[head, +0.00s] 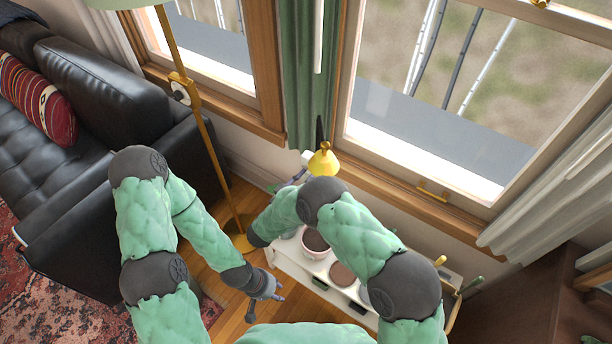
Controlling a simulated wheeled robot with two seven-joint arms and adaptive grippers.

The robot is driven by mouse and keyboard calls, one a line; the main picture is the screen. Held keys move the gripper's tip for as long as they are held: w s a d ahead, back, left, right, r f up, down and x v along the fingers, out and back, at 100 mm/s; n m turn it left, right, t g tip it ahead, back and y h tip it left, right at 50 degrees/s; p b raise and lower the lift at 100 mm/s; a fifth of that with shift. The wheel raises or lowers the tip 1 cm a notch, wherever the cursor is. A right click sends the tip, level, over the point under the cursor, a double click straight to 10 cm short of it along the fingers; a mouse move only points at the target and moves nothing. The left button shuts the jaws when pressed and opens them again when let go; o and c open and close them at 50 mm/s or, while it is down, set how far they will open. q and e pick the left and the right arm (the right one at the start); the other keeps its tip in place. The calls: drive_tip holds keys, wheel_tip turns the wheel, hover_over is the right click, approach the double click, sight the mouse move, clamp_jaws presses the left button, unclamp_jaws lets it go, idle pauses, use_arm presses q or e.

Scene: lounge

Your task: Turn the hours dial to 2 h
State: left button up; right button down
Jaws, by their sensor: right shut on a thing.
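I cannot make out the hours dial in the head view. My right gripper (256,240) is mostly hidden; only a dark part at the end of its green forearm shows, at the left end of the white low cabinet (292,258). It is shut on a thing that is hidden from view. My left gripper (267,297) is grey and hangs lower, over the wooden floor at the cabinet's near left. Its fingers look spread, with nothing seen between them.
A brass floor lamp (203,125) stands between the black sofa (105,95) and my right forearm. A pink-white pot (315,246) and a brown round thing (343,275) are on the cabinet. A yellow lamp (323,161) rises behind it. Windows and a green curtain (303,90) are at the back.

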drive_tip(key=n+p, duration=0.4)
drive_tip(key=n, duration=0.6)
drive_tip(key=shift+r, duration=0.15)
drive_tip(key=n+p, duration=0.1)
drive_tip(key=n, duration=0.2)
drive_tip(key=shift+n, duration=0.3)
drive_tip(key=n+p, duration=0.1)
drive_tip(key=n, duration=0.2)
drive_tip(key=shift+n, duration=0.3)
drive_tip(key=n, duration=0.3)
drive_tip(key=shift+n+p, duration=0.3)
drive_tip(key=n, duration=0.6)
drive_tip(key=shift+a+p, duration=0.1)
drive_tip(key=shift+p, duration=0.3)
drive_tip(key=c, duration=0.9)
unclamp_jaws()
drive_tip(key=shift+f, duration=0.2)
